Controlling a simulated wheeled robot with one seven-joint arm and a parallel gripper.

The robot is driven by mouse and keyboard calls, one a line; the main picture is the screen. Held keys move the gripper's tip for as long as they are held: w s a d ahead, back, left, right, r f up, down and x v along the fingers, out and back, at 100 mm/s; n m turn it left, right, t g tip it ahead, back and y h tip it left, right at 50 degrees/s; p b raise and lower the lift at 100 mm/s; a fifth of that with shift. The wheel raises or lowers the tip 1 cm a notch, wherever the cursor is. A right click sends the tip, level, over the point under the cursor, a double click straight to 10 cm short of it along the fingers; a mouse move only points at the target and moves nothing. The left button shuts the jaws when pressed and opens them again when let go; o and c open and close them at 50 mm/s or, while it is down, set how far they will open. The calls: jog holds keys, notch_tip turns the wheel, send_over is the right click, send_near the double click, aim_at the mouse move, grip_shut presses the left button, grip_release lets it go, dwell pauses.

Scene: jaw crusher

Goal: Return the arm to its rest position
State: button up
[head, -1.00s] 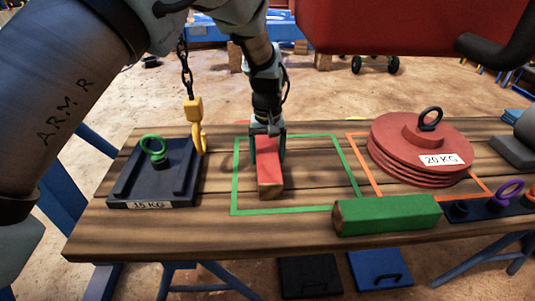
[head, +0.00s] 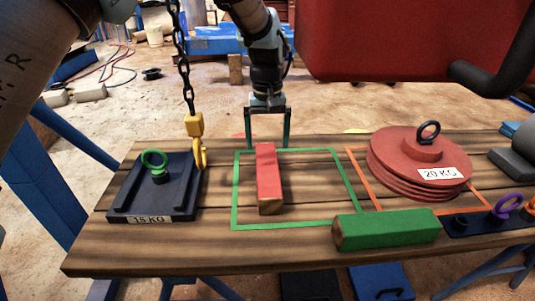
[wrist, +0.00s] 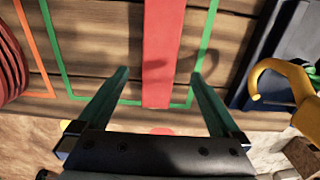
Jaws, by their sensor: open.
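My gripper (head: 268,143) is open and empty at the far edge of the wooden table, just behind a red block. The red block (head: 268,178) lies inside the green outlined square (head: 320,221) on the table. In the wrist view the two fingers (wrist: 158,82) are spread wide, and the red block (wrist: 162,50) lies beyond and between them, apart from both. My arm reaches down to the gripper from the top of the head view.
Red 20 KG discs (head: 415,170) stand at right by an orange outline. A green block (head: 387,229) lies in front. A large red body (head: 390,40) hangs at upper right.

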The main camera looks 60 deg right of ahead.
notch_tip(320, 180, up, 2)
jog(key=shift+r, duration=0.1)
dwell(0.7)
